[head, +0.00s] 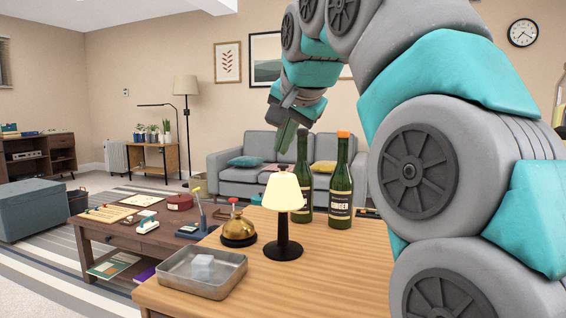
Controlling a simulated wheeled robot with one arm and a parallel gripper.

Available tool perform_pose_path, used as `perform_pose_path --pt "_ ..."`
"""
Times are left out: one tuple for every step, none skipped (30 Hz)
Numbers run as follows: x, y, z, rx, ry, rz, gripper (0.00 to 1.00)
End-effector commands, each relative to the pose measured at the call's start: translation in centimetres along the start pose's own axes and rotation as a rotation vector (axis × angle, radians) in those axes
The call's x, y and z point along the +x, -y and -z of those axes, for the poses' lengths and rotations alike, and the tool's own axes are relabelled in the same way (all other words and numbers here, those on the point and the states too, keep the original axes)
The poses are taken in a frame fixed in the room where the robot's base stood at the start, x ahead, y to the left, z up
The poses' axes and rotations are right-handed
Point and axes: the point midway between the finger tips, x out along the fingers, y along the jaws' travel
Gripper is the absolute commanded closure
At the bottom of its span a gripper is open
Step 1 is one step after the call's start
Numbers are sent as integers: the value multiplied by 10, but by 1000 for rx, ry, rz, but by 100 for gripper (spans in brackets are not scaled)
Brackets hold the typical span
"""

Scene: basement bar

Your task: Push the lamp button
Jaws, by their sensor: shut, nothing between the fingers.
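A small table lamp with a cream shade (282,191) and a dark stem and round base (284,248) stands upright on the wooden counter (330,275). My gripper (283,150) points down and is shut and empty. In the picture it is just above the lamp's top, apart from it. The depth between them is hard to judge.
Two green bottles (341,190) stand close behind and right of the lamp. A brass bell (238,229) and a metal tray (178,279) with a clear block (203,266) are at its left. A cluttered low table (122,235) and a grey sofa (230,180) lie beyond.

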Motion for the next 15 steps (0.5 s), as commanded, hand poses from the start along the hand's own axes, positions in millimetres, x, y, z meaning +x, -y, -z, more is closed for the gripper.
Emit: perform_pose_path --pt "-5 4 4 0 -1 0 100" --pt "-7 5 5 0 -1 1 100" --pt "-10 7 7 0 -1 1 100" --pt "-12 8 9 0 -1 1 100" --pt "-14 10 10 0 -1 1 100" --pt "-16 12 12 0 -1 1 100" --pt "-18 13 13 0 -1 1 100" --pt "-20 15 15 0 -1 1 100" --pt "-22 16 16 0 -1 1 100" --pt "-24 18 18 0 -1 0 100" --pt "-26 19 19 0 -1 0 100" --pt "-29 21 21 0 -1 0 100" --pt "-31 22 22 0 -1 0 100" --pt "-33 24 24 0 -1 0 100" --pt "-35 25 26 0 -1 0 100"
